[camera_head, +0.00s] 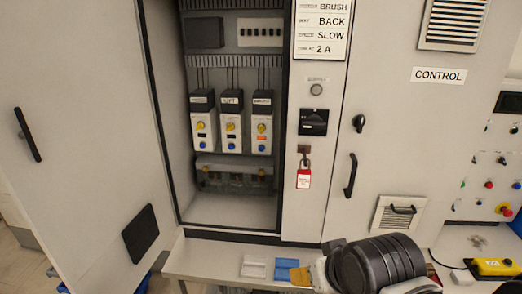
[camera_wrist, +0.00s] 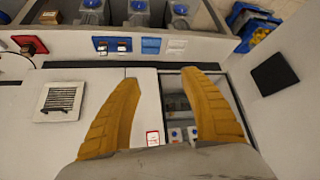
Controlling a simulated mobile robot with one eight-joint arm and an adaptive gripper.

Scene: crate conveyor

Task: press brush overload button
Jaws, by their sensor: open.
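Three overload units stand in a row inside the open cabinet: left (camera_head: 202,125), middle (camera_head: 230,125) and right (camera_head: 262,125). Each has a yellow dial and a blue button low on its front. The right unit also shows an orange patch; its small label is blurred. The middle label seems to read LIFT. A sign (camera_head: 321,25) beside the cabinet opening reads BRUSH, BACK, SLOW, 2 A. My gripper (camera_wrist: 158,78) is open and empty in the wrist view, with yellow fingers spread apart. The units (camera_wrist: 184,135) show small between the fingers, beyond them, apart from the gripper.
The cabinet door (camera_head: 85,130) stands open at left. A red lockout tag (camera_head: 304,178) hangs below a black switch (camera_head: 313,122). A ledge (camera_head: 215,262) below holds blue and white pieces. A yellow pendant (camera_head: 495,267) lies at right. The space before the opening looks clear.

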